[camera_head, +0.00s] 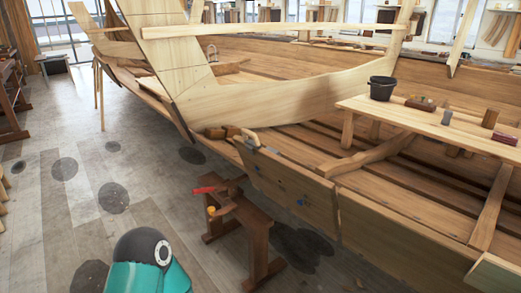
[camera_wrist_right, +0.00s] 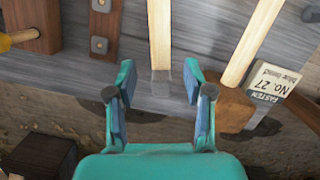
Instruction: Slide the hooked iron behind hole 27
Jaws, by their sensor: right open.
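My right gripper (camera_wrist_right: 159,82) is open in the right wrist view, its teal fingers apart. Between the fingertips is the grey metal end (camera_wrist_right: 162,88) of a pale wooden handle (camera_wrist_right: 160,35). I cannot tell whether this is the hooked iron, as no hook shows. A tag (camera_wrist_right: 273,84) reading "FASTEN No. 27" lies at the right, beside a brown wooden block head (camera_wrist_right: 234,106) on another pale handle. Hole 27 itself is not clearly visible. In the head view, small blue marks (camera_head: 301,203) dot the hull plank (camera_head: 310,195). My left gripper is not in view.
A wooden trestle (camera_head: 254,232) with a red-handled tool (camera_head: 208,189) stands beside the hull. A bench plank (camera_head: 435,122) across the hull carries a black bucket (camera_head: 381,88) and small items. Dark patches mark the open floor (camera_head: 60,210) at left.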

